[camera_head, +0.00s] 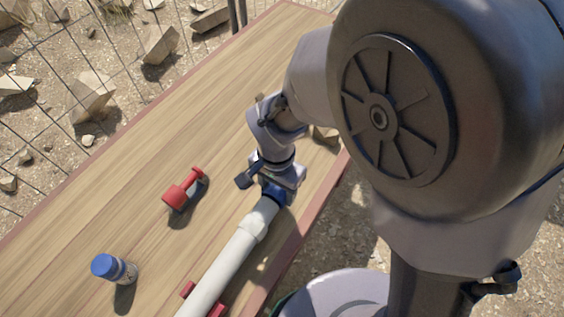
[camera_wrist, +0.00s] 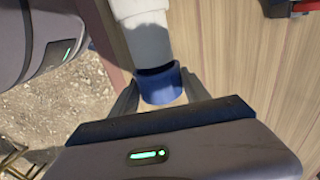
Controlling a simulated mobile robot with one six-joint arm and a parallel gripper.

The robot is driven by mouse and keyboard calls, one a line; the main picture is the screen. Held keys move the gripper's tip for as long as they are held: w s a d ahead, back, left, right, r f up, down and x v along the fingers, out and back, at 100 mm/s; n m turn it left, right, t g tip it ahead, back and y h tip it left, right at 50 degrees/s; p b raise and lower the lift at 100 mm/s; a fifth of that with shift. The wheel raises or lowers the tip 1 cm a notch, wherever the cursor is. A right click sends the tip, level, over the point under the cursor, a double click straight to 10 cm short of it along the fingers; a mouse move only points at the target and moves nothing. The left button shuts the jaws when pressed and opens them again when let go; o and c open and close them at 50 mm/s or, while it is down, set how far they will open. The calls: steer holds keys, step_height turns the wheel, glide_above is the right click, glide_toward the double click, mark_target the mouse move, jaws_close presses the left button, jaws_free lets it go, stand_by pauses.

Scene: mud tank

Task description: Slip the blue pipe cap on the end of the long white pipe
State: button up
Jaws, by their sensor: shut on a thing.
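The long white pipe (camera_head: 228,266) lies along the right side of the wooden table in the head view. Its collared end also shows at the top of the wrist view (camera_wrist: 146,38). My gripper (camera_wrist: 160,92) is shut on the blue pipe cap (camera_wrist: 160,86), one finger on each side of it. The cap is at the pipe's end and lines up roughly with it. In the wrist view a dark band lies between pipe and cap; I cannot tell how far the cap is over the end. In the head view my gripper (camera_head: 275,188) partly hides the cap.
A red holder (camera_head: 188,290) is under the pipe. A wire fence runs beyond the left edge.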

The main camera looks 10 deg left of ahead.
mark_target(267, 203)
steer(key=shift+s+a+b, duration=0.15)
steer(key=shift+s+a, duration=0.1)
steer(key=shift+s, duration=0.4)
steer(key=shift+s+a+b, duration=0.15)
steer(key=shift+s+a, duration=0.15)
steer(key=shift+s, duration=0.4)
steer(key=shift+s+a+b, duration=0.15)
steer(key=shift+s+a, duration=0.1)
steer(key=shift+s, duration=0.4)
steer(key=o, duration=1.1)
step_height(267, 203, up, 17)
steer(key=p, duration=0.8)
steer(key=d+r+t, duration=0.2)
steer(key=d+r, duration=0.1)
steer(key=d, duration=0.3)
steer(key=s+d+r+t+y, duration=0.1)
steer(key=d+r+t, duration=0.1)
steer(key=d+r, duration=0.2)
steer(key=d+r+t+y, duration=0.1)
steer(key=d+r, duration=0.3)
steer(key=d, duration=0.4)
steer(key=shift+s+d+t, duration=0.2)
steer(key=shift+s+t, duration=0.2)
